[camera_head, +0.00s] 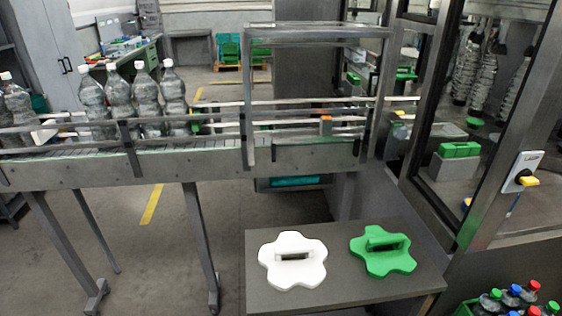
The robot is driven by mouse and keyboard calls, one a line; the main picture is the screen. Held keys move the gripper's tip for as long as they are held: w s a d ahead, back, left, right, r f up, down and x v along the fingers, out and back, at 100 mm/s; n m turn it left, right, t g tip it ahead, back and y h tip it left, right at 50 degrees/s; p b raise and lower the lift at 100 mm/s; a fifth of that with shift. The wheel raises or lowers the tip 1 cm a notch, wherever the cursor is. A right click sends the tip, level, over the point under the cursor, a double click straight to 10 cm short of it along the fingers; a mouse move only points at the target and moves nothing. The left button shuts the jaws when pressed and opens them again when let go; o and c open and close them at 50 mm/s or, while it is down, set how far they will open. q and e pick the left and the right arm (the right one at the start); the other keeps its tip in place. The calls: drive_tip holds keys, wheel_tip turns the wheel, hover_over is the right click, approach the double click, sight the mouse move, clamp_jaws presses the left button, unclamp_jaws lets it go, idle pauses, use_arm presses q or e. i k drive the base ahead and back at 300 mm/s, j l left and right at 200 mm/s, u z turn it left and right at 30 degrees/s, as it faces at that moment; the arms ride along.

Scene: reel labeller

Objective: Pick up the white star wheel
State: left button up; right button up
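The white star wheel (278,272) lies flat on the left part of a small grey table (337,288). It has rounded lobes and a raised bar handle across its middle. A green star wheel (398,262) of similar shape lies to its right on the same table, with a gap between them. Neither of my grippers shows in the head view.
A conveyor (190,164) with several clear bottles (147,100) runs behind the table, its legs at left. A green crate of bottles (467,309) is at bottom right. Floor at left is mostly clear.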

sight(309, 273)
drive_tip(key=i+l+z, duration=0.15)
drive_tip(key=l, duration=0.25)
drive_tip(key=l+z, duration=0.15)
drive_tip(key=l, duration=0.3)
drive_tip(key=i+l+z, duration=0.15)
drive_tip(key=l, duration=0.25)
drive_tip(key=i+l+z, duration=0.1)
drive_tip(key=l, duration=0.25)
drive_tip(key=i+l+z, duration=0.15)
drive_tip(key=i+l, duration=0.15)
drive_tip(key=i+l+z, duration=0.15)
drive_tip(key=l, duration=0.25)
